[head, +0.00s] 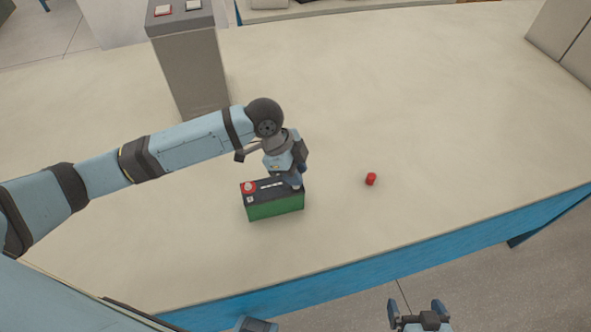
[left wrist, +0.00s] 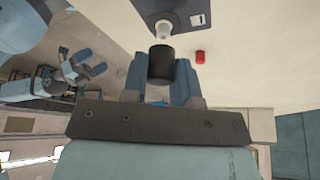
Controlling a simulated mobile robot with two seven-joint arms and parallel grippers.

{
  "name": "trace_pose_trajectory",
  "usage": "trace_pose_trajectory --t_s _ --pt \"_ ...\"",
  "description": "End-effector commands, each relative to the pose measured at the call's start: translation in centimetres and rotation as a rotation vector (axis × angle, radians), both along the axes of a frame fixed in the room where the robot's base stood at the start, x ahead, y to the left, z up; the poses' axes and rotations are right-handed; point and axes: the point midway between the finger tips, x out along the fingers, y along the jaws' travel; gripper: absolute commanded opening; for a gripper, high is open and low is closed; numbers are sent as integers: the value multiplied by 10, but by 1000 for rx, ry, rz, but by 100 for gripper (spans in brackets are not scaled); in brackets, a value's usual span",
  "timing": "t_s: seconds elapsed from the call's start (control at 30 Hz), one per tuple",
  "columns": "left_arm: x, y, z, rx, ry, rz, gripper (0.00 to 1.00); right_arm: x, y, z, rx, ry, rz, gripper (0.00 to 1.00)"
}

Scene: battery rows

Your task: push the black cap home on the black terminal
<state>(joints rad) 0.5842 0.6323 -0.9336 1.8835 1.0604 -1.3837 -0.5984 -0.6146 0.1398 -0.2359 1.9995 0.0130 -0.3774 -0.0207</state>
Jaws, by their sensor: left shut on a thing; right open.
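The battery (head: 275,208) is a green block with a dark top, standing on the table below my left gripper (head: 296,182). In the left wrist view, the left gripper (left wrist: 160,75) is shut on the black cap (left wrist: 161,62), which sits between its fingers. The cap lines up with a pale terminal post (left wrist: 163,30) on the battery's dark top (left wrist: 180,10). Part of the post shows beyond the cap; I cannot tell whether they touch. In the head view the gripper hides the cap. My right gripper (head: 420,312) is open and empty, off the table's front edge.
A red cap (head: 371,179) stands on the table (head: 450,120) to the right of the battery. The battery's other terminal (head: 248,187) has red around it. A grey pedestal (head: 190,75) with a red and a white button stands behind. The table's right side is clear.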

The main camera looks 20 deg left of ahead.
Motion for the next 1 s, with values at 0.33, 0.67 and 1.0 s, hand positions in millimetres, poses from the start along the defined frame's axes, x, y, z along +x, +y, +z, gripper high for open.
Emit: trace_pose_trajectory --t_s 0.33,0.67,1.0 --pt "0 0 2 0 0 0 6 -2 0 3 -2 9 0 99" --pt "0 0 0 0 0 0 6 -2 -1 6 -3 9 -1 99" --pt "0 0 0 0 0 0 6 -1 -1 9 -2 4 -2 99"
